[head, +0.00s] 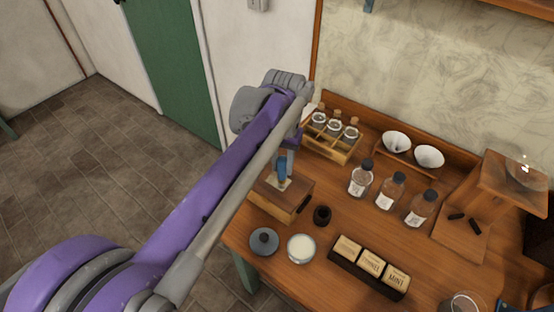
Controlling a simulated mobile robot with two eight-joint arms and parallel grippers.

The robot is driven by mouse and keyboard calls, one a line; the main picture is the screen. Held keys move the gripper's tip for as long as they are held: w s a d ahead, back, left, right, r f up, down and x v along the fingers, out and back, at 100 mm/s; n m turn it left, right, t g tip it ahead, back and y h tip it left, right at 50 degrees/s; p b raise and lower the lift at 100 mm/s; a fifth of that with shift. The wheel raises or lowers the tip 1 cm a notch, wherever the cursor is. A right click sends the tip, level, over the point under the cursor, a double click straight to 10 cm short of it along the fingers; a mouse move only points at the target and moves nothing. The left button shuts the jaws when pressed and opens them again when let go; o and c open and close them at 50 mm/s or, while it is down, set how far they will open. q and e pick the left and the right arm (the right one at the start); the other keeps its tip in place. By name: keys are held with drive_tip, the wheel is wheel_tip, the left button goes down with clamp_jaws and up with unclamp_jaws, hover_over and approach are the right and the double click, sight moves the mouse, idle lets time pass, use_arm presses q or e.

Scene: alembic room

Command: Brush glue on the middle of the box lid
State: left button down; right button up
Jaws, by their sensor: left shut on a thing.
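My left arm reaches in from the left, and my left gripper (287,153) is above the wooden box at the table's left end. It is shut on a brush with a blue handle (282,170), held roughly upright with its head down. The box (272,205) has a brown lid (297,190). A pale patch shows at the brush's lower end over the lid; I cannot tell bristles from glue there, nor whether the brush touches. An open jar of white stuff (301,248) stands in front of the box, beside a grey jar lid (264,240). My right gripper is not in view.
A small dark pot (322,215) stands right of the box. A wooden rack of jars (331,142) stands behind it. Bottles (386,192), white bowls (397,143), a dark tray with labelled blocks (342,260) and a wooden stand (463,233) fill the right.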

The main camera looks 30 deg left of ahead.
use_arm(q)
drive_tip(key=shift+d, duration=0.3)
drive_tip(key=shift+w+a, duration=0.15)
drive_tip(key=shift+a, duration=2.25)
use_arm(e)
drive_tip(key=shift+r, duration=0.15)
use_arm(q)
drive_tip(key=shift+w, duration=0.9)
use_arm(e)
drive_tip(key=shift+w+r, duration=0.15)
use_arm(q)
drive_tip(key=shift+s+r+p, duration=0.1)
drive_tip(key=shift+p, duration=0.2)
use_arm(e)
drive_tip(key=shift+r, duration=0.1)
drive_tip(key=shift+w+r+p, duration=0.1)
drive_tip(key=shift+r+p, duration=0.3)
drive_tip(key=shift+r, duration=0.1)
use_arm(q)
wheel_tip(320, 180, up, 6)
drive_tip(key=shift+f+p, duration=0.1)
drive_tip(key=shift+p, duration=1.15)
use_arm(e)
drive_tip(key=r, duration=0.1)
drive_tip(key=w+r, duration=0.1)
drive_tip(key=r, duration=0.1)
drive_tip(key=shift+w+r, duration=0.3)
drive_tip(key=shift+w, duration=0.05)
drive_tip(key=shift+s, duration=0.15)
